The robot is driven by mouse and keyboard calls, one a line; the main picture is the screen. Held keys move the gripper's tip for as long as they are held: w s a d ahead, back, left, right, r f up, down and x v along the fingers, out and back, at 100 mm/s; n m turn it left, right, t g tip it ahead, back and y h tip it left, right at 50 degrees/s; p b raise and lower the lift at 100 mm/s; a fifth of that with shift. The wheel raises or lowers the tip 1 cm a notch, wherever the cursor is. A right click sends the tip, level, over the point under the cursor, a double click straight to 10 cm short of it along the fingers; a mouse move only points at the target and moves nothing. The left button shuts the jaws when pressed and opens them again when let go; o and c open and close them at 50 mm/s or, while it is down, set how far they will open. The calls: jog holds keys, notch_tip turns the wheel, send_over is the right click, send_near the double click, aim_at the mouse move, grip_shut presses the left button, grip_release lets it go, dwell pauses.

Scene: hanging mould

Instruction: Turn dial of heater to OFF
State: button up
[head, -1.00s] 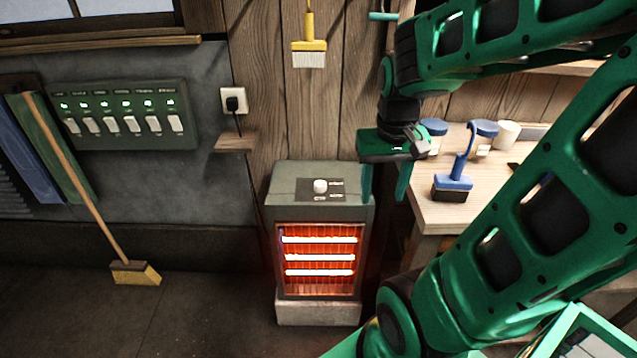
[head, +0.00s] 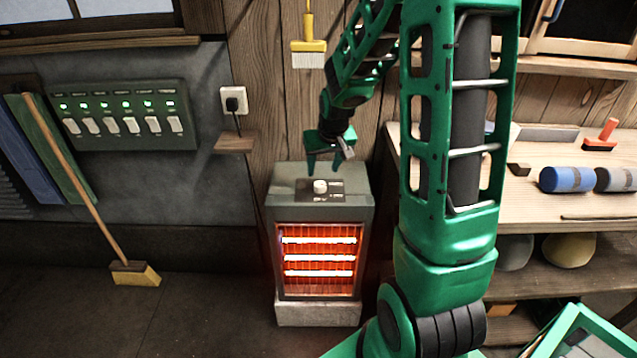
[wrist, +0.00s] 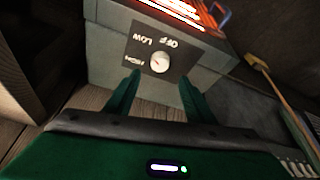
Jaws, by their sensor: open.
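The heater (head: 318,270) stands upright against the wooden wall on a pale block, its bars glowing orange-red. Its white round dial (head: 320,186) sits on a dark plate on the heater's top. In the wrist view the dial (wrist: 160,62) has the labels HIGH, LOW and OFF around it, seen upside down; I cannot tell which one it points to. My gripper (head: 324,168) is open and empty, just above and behind the dial, apart from it. In the wrist view my gripper's fingers (wrist: 157,88) spread to either side below the dial.
A yellow brush (head: 308,52) hangs above the heater. A switch panel (head: 120,115), a plugged socket (head: 234,100) and a broom (head: 135,272) are at left. The floor at left front is clear.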

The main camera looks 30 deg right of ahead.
aim_at(318, 184)
jog(key=x, duration=0.8)
jog(key=shift+w+f, duration=0.1)
jog(key=shift+f, duration=0.15)
jog(key=c, duration=1)
jog(key=shift+c, duration=0.2)
jog(key=shift+m, duration=0.3)
jog(key=m+h, duration=0.1)
jog(key=m, duration=0.1)
jog(key=m+g+h, duration=0.1)
jog(key=m, duration=0.2)
jog(key=shift+w+a, duration=0.15)
jog(key=shift+a, duration=0.1)
jog(key=m+g, duration=0.1)
jog(key=m, duration=0.2)
jog(key=m+g+h, duration=0.1)
jog(key=m, duration=0.2)
jog(key=shift+w+a, duration=0.1)
jog(key=shift+w, duration=0.1)
jog(key=shift+m, duration=0.3)
